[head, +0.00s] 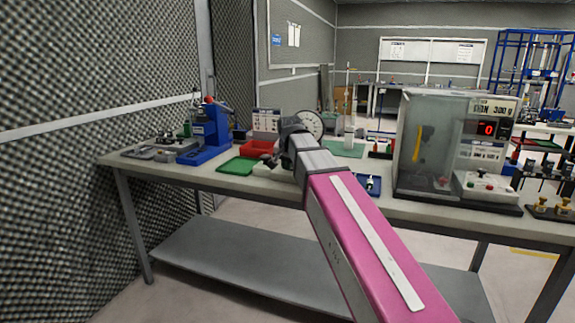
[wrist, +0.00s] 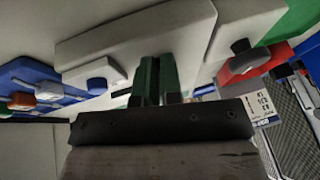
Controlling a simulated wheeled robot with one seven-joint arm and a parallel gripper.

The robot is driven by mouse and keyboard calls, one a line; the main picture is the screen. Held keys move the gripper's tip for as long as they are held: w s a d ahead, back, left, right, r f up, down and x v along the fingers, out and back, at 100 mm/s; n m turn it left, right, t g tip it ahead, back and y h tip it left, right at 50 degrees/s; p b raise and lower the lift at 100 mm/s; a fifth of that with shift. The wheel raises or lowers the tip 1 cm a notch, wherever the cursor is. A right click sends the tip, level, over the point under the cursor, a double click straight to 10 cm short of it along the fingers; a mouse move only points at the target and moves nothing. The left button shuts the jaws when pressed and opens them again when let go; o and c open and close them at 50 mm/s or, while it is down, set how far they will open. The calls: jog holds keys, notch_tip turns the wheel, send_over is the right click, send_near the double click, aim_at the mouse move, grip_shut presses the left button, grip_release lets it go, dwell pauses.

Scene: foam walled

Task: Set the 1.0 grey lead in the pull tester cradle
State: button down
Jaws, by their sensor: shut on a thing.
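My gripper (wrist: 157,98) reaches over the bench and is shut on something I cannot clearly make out. Two dark green upright pieces show at its tips in the wrist view. In the head view my gripper (head: 269,161) hangs in front of the red tray (head: 257,147), right of the green tray (head: 238,166). I cannot pick out the grey lead. A tester with a clear guard and a red digital display (head: 487,129) stands at the right of the bench. A yellow part (head: 420,143) shows inside the guard. I cannot tell which part is the cradle.
A blue press (head: 210,128) stands at the left end of the bench. A small blue tray (head: 373,186) lies near the front edge, right of my arm. A round dial (head: 311,124) stands behind my wrist. The wrist view shows pale blocks (wrist: 140,35) close by.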

jog(key=shift+f, duration=0.5)
jog(key=c, duration=1.2)
grip_release()
jog(key=shift+s, duration=0.1)
jog(key=v, duration=1)
jog(key=shift+r, duration=0.45)
jog(key=shift+s+a, duration=0.1)
